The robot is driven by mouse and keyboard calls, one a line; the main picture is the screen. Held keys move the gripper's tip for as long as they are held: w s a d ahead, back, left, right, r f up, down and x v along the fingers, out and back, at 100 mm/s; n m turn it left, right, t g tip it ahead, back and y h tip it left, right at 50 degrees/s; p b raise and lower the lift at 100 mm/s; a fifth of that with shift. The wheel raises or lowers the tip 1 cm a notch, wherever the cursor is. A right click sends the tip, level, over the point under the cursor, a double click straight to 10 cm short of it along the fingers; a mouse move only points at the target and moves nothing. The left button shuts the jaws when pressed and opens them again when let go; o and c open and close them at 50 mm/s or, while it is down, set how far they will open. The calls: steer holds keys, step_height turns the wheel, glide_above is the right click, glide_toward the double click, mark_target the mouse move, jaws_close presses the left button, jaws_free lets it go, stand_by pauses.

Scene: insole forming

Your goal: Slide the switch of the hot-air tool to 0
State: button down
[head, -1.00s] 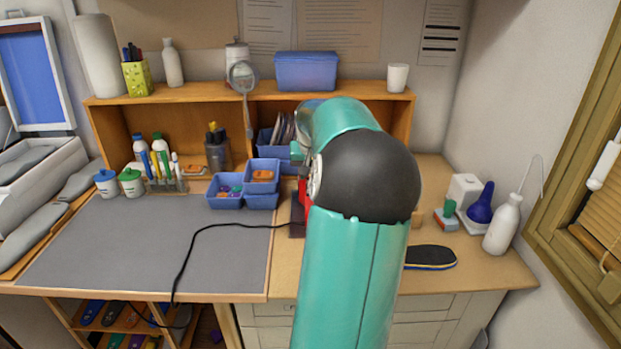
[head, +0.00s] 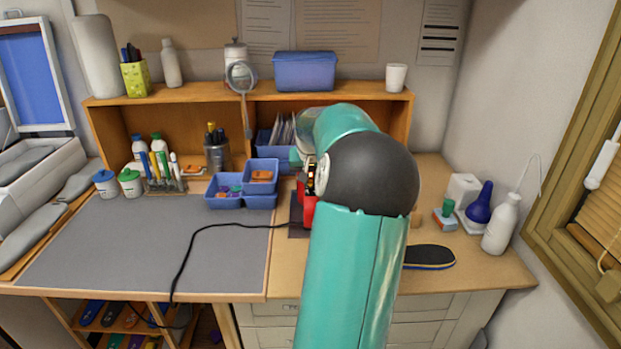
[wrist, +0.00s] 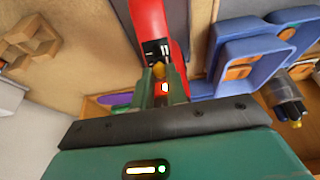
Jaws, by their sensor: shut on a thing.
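The red hot-air tool (head: 309,212) stands on a dark base right of the blue bins in the head view, partly hidden by my arm. In the wrist view its red body (wrist: 148,25) runs down from the top edge to a black panel with small white marks. A small yellowish switch knob (wrist: 158,70) sits at the panel's lower end. My gripper (wrist: 161,80) is shut on this knob, with a green finger on each side. The fingers hide part of the switch, and I cannot read its position.
Blue bins (head: 228,200) stand just left of the tool. A black cord (head: 188,250) runs from it across the grey mat (head: 120,235). A dark insole (head: 430,257) and a white bottle (head: 502,225) are on the right. The mat's middle is otherwise clear.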

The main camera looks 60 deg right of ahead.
steer(key=shift+w+d+r, duration=0.2)
steer(key=shift+d, duration=0.2)
steer(key=shift+w+d+r, duration=0.2)
steer(key=shift+d, duration=0.15)
steer(key=c, duration=1.4)
jaws_free()
steer(key=v, duration=1.4)
